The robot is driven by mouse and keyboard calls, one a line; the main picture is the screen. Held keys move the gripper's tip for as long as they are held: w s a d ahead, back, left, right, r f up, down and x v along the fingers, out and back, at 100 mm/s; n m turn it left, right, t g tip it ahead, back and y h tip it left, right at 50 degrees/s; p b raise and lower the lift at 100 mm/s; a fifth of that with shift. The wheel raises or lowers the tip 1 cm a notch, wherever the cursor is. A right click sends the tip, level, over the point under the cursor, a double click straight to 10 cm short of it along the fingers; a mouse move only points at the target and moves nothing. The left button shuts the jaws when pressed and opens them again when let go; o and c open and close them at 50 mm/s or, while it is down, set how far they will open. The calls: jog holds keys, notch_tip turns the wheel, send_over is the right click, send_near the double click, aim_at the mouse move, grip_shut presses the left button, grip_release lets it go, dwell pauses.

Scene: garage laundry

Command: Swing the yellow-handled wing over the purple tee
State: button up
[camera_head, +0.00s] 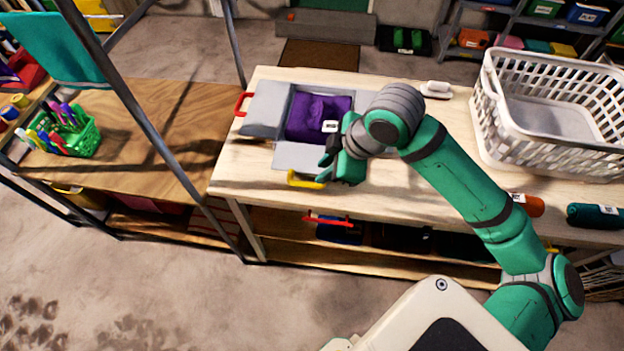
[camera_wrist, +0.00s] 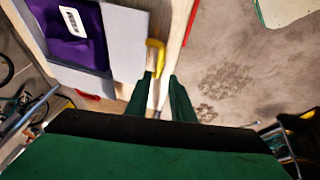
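The purple tee (camera_head: 318,117) lies folded on the middle of a grey folding board, with a white label on it. The yellow-handled wing (camera_head: 303,157) lies flat along the board's front side. Its yellow handle (camera_head: 305,181) sits at the bench's front edge. My gripper (camera_head: 328,163) is just right of the handle, low over the wing's right end. In the wrist view the tee (camera_wrist: 72,32) is at upper left and the handle (camera_wrist: 155,45) is just ahead of my fingertips (camera_wrist: 156,82). The fingers are apart; I cannot tell whether they touch the handle.
A red-handled grey wing (camera_head: 265,108) lies flat on the board's left. A white laundry basket (camera_head: 550,120) stands at the bench's right. A white object (camera_head: 436,90) lies near the back edge. A green pen basket (camera_head: 70,135) is on the left table.

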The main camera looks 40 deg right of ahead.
aim_at(307, 184)
jog(key=x, duration=1)
jog(key=shift+s, duration=0.1)
grip_shut()
